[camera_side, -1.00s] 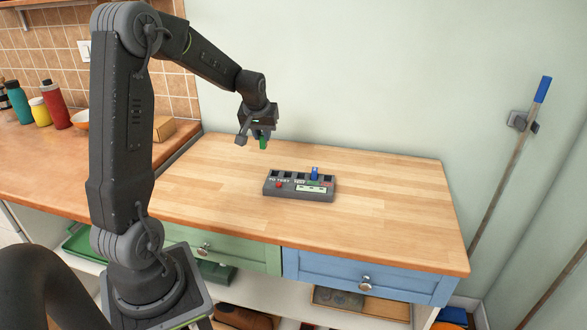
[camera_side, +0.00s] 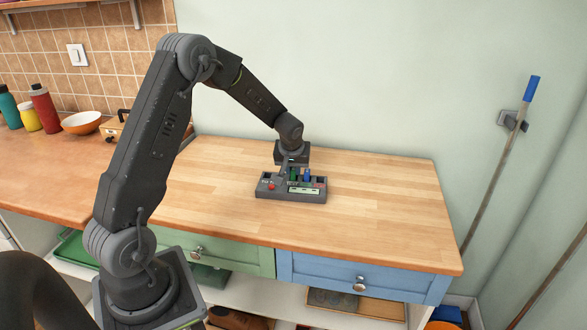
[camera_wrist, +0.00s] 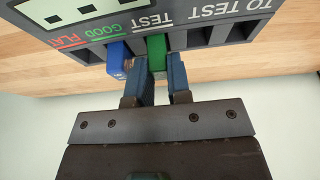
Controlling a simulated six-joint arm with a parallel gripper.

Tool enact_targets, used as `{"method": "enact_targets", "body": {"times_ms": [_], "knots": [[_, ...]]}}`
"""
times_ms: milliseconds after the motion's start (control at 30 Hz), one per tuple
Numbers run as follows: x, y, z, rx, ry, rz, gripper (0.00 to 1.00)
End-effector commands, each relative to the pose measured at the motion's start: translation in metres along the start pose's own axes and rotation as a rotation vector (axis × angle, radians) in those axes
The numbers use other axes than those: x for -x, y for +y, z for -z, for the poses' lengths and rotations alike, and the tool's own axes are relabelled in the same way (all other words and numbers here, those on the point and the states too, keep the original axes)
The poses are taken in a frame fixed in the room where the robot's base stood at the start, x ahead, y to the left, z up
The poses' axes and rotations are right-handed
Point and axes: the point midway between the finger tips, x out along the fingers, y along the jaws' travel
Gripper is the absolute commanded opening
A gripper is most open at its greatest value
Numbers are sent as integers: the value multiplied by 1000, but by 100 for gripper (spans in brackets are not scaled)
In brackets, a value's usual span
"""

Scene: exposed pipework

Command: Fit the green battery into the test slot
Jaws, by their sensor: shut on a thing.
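The grey battery tester (camera_side: 290,194) sits on the wooden worktop, with a row of slots along its back and printed labels. My gripper (camera_side: 290,171) is directly over it, pointing down. In the wrist view my gripper (camera_wrist: 161,66) is shut on the green battery (camera_wrist: 157,48), one finger on each side. The green battery is upright at the slot by the TEST label (camera_wrist: 150,22); its lower end is hidden, so how deep it sits cannot be told. A blue battery (camera_wrist: 118,52) stands beside it by the GOOD label, also visible in the side view (camera_side: 307,174).
Empty dark slots (camera_wrist: 201,37) lie by the TO TEST label. The blue battery is close to one finger. The worktop (camera_side: 385,210) around the tester is clear. Bottles and an orange bowl (camera_side: 82,123) stand far left. A pole (camera_side: 500,165) leans at the right wall.

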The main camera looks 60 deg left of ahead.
Motion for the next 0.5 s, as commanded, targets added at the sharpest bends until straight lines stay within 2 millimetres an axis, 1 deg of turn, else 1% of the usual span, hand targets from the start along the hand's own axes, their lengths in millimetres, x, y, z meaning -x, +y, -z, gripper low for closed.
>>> {"method": "enact_targets", "body": {"times_ms": [33, 367, 400, 500], "knots": [[-3, 0, -1, -1, 1, -1, 0], [-5, 0, -2, -1, 1, 0, 0], [-5, 0, -2, -1, 1, -1, 20], [-5, 0, -2, 0, 2, -1, 28]]}}
